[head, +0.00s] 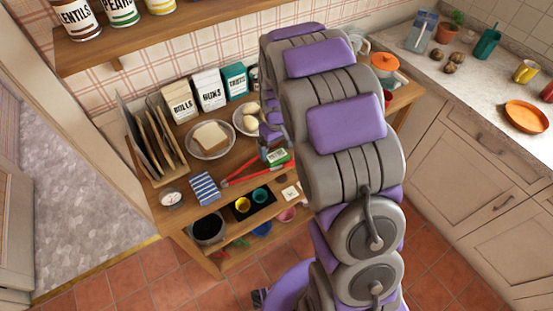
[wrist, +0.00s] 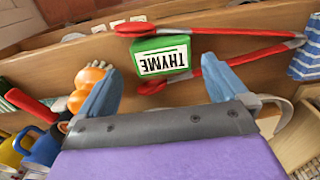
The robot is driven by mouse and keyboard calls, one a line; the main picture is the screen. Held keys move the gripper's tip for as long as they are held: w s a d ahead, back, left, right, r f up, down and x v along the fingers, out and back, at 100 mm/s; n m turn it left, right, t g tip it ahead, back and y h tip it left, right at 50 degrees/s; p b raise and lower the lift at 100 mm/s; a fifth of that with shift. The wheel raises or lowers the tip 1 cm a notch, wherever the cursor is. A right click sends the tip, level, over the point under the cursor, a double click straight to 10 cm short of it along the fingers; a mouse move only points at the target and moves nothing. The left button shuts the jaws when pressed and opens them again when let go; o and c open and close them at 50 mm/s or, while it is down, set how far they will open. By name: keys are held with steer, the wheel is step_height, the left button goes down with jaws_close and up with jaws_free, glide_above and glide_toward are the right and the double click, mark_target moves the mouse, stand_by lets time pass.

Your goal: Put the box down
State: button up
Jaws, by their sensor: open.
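The box is a small green carton with a white THYME label. In the wrist view the box (wrist: 163,58) is at the wooden surface, between the arms of red-tipped tongs (wrist: 262,52); its label reads upside down. The box also shows in the head view (head: 278,156) near the front of the wooden table (head: 168,214). My gripper (wrist: 160,68) is open, with its blue fingers apart on either side of the box. I cannot tell whether a finger touches it. In the head view my arm hides part of the table behind the gripper.
A bread plate (head: 211,152), an egg bowl (head: 247,132), a striped cloth (head: 204,188) and a wooden rack (head: 166,160) crowd the table's left side. Labelled cartons (head: 207,95) stand at the back. A lower shelf holds a dark pot (head: 208,228) and cups.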

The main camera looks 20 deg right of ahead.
mark_target(277, 155)
step_height(277, 155, down, 5)
steer(key=shift+s+a+b, duration=0.1)
steer(key=shift+a+b, duration=0.05)
steer(key=shift+b, duration=0.65)
steer(key=shift+c, duration=0.5)
steer(key=c, duration=0.8)
steer(key=shift+r, duration=0.1)
steer(key=shift+c, duration=0.2)
steer(key=shift+r, duration=0.1)
